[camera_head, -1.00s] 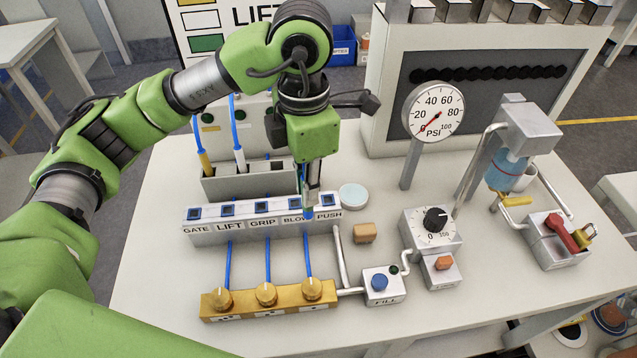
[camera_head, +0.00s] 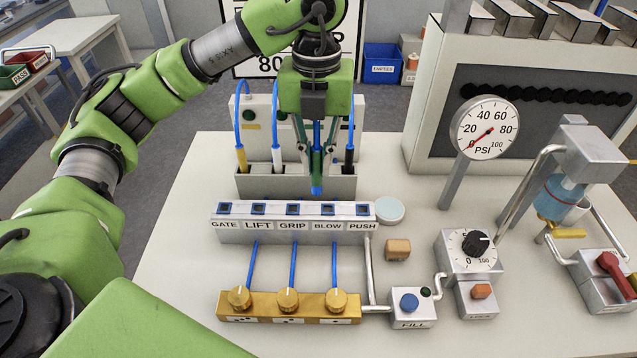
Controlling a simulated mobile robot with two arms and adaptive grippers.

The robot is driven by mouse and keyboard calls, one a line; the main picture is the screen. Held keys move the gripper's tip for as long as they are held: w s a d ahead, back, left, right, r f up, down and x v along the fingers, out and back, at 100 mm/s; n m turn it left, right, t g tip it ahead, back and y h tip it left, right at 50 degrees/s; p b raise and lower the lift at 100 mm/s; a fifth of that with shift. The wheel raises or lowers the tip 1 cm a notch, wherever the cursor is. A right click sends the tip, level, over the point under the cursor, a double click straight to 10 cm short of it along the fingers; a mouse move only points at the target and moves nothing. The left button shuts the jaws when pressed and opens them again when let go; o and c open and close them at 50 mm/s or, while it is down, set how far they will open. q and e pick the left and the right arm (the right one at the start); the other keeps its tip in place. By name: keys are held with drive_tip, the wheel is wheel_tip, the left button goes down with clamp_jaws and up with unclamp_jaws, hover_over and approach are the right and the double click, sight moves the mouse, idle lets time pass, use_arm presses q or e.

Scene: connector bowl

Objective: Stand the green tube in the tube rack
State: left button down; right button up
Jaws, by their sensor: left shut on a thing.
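My left gripper (camera_head: 316,168) points down and is shut on a tube with a blue hose, which I take as the green tube (camera_head: 317,187). Its blue lower end hangs below the fingers and overlaps the front wall of the grey tube rack (camera_head: 258,187); I cannot tell whether it is in front of the rack or above it. The fingers hide most of its coloured part. The rack holds a yellow tube (camera_head: 241,158) and a white tube (camera_head: 277,160) at left and a black tube (camera_head: 349,158) at right, all upright. My right gripper is out of view.
A labelled socket block (camera_head: 290,238) lies just in front of the rack. Blue hoses run from it to a gold valve block (camera_head: 263,308). A round pale dish (camera_head: 390,210), a tan block (camera_head: 397,250) and a pressure gauge (camera_head: 485,128) stand to the right.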

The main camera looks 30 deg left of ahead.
use_arm(q)
drive_tip(key=w+a+f+n+p, duration=0.35)
drive_tip(key=w+a, duration=0.25)
drive_tip(key=w, duration=0.4)
drive_tip(key=shift+n, duration=0.25)
drive_tip(key=w+f+p, duration=0.1)
drive_tip(key=f, duration=0.2)
drive_tip(key=w+a+f+p, duration=0.1)
drive_tip(key=f, duration=0.2)
drive_tip(key=w+a+f+p, duration=0.1)
drive_tip(key=w+f, duration=0.1)
drive_tip(key=f, duration=0.1)
drive_tip(key=shift+w+p, duration=0.1)
drive_tip(key=shift+p, duration=0.3)
drive_tip(key=shift+a+f, duration=0.1)
drive_tip(key=shift+f, duration=0.15)
drive_tip(key=shift+f, duration=0.1)
